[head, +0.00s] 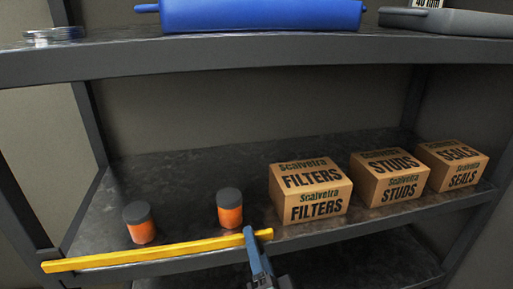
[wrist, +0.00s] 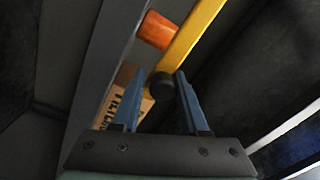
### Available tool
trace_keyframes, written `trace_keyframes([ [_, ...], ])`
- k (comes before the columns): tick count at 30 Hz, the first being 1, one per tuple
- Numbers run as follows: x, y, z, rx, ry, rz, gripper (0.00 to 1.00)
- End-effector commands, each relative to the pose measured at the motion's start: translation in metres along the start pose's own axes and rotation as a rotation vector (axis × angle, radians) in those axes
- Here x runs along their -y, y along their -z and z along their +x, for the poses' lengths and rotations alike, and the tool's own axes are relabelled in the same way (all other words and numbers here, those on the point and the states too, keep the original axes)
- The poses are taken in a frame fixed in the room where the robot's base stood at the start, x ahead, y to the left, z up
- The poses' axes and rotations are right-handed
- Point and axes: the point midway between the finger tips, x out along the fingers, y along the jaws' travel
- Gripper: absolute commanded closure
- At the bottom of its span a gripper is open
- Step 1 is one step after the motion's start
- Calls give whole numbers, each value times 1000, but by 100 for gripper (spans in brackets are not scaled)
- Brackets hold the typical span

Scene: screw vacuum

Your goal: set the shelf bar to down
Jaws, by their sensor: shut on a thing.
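The yellow shelf bar (head: 150,254) runs along the front edge of the lower shelf, in front of the left half. In the head view its left end sits lower in the picture than its right end. My gripper (head: 256,243) is at the bar's right end, with blue fingers. In the wrist view, the bar (wrist: 190,40) runs up from a dark round end piece. That piece lies between the two fingers of my gripper (wrist: 160,80). My gripper is shut on the bar's end; the exact contact is partly hidden.
On the lower shelf (head: 180,180) stand two orange jars with dark lids (head: 141,223) (head: 230,208) behind the bar. Cartons marked FILTERS (head: 310,190), STUDS (head: 391,177) and SEALS (head: 453,165) stand to the right. The upper shelf (head: 250,60) holds a blue case (head: 260,15).

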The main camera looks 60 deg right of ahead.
Motion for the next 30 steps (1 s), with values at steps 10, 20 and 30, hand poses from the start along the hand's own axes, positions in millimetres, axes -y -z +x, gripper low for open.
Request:
trace_keyframes([
  [10,-6,-6,-1,13,-16,-2,36],
  [20,-4,-3,-2,8,-11,0,36],
  [30,-4,-2,-45,8,-14,-1,36],
])
